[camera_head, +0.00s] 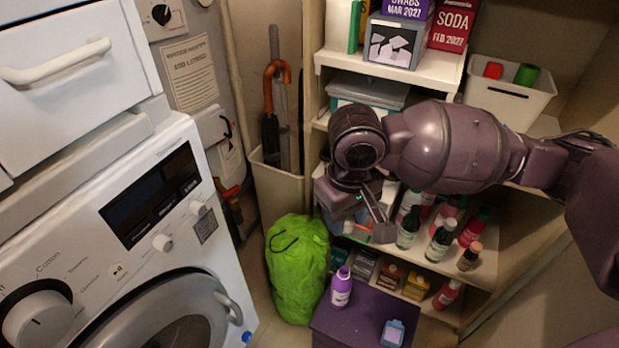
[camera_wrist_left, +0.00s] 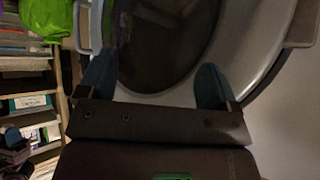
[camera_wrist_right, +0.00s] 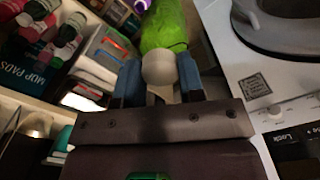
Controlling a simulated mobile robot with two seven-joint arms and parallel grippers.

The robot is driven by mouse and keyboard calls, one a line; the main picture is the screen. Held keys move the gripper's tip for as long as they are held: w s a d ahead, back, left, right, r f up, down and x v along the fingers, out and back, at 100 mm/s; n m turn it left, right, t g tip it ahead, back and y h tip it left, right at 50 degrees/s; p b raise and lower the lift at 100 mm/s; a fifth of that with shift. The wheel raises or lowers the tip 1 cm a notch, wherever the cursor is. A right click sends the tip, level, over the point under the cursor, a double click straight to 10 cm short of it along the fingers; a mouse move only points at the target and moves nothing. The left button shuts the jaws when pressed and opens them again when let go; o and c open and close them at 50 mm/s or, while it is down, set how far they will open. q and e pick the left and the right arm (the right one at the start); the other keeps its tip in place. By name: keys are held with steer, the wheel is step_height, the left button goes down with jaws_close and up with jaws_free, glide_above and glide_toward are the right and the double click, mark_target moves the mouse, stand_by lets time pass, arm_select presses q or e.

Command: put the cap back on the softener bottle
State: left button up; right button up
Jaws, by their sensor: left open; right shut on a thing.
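My right gripper (camera_head: 376,222) is in front of the shelves, above and behind the purple stand. In the right wrist view it is shut on a round whitish cap (camera_wrist_right: 158,68) between its blue fingertips. The cap is not clear in the head view. A purple bottle (camera_head: 341,287) with a purple top stands upright on the stand. A small light-blue bottle (camera_head: 392,333) is nearer its front right. I cannot tell for sure which one is the softener bottle. My left gripper (camera_wrist_left: 155,82) is open and empty, facing the washing machine; it is outside the head view.
The purple stand (camera_head: 365,312) has free room between the bottles. A green bag (camera_head: 297,268) sits left of it. The washing machine (camera_head: 110,240) fills the left. Shelves (camera_head: 430,68) with several bottles and boxes stand behind my right arm.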

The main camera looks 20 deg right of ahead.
steer(key=shift+s+d+r+m, duration=0.15)
steer(key=shift+s+r+m, duration=0.75)
steer(key=shift+s+r, duration=0.2)
